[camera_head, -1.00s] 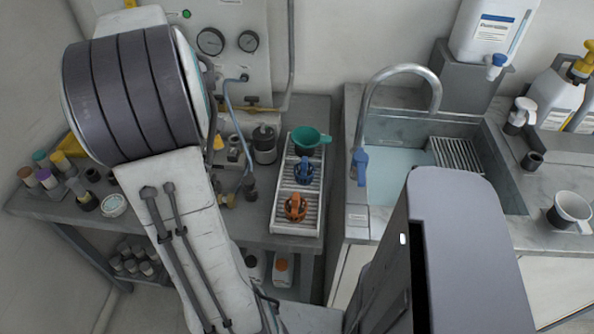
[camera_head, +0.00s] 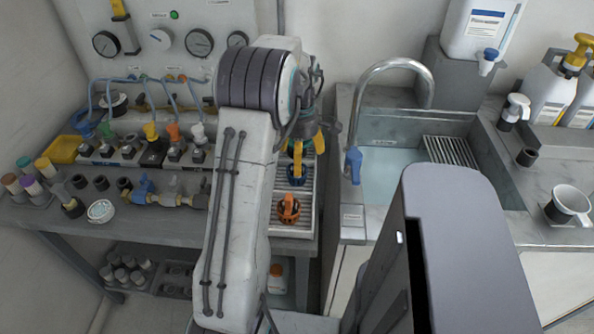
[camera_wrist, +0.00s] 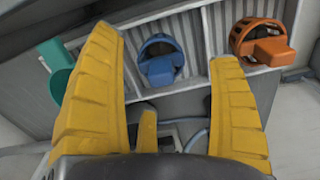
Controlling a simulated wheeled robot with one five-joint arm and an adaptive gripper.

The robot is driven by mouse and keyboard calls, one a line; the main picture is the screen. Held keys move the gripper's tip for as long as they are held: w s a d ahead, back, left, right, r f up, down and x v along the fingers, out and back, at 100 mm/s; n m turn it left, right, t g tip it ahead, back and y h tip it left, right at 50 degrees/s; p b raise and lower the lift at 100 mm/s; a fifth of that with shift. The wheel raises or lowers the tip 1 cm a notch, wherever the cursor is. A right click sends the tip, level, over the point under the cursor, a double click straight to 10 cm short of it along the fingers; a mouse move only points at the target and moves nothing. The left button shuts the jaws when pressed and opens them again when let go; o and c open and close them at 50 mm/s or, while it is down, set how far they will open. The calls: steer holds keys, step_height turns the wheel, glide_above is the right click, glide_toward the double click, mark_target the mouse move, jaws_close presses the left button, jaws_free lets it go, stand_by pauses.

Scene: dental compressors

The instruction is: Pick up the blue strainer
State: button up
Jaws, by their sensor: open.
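The blue strainer (camera_head: 297,174) stands in the middle of a pale slatted rack on the bench, partly covered by my gripper in the head view. In the wrist view the blue strainer (camera_wrist: 160,64) shows its rounded basket and handle block between my yellow fingers. My gripper (camera_head: 308,146) is open and empty above the rack's far half. In the wrist view its fingers (camera_wrist: 165,48) stand wide apart, one on each side of the strainer's line; contact is not visible.
An orange strainer (camera_head: 288,209) sits at the near end of the rack (camera_head: 290,232). A green funnel-like piece (camera_wrist: 57,72) is beside the left finger. The sink with its tap (camera_head: 425,85) lies right of the rack. Valves and hoses (camera_head: 150,145) crowd the left bench.

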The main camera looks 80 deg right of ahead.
steer(key=shift+w+f, duration=0.2)
steer(key=shift+f, duration=1.2)
steer(key=shift+w+f, duration=0.15)
steer(key=shift+f, duration=1.25)
steer(key=shift+c, duration=0.2)
steer(key=c, duration=1.1)
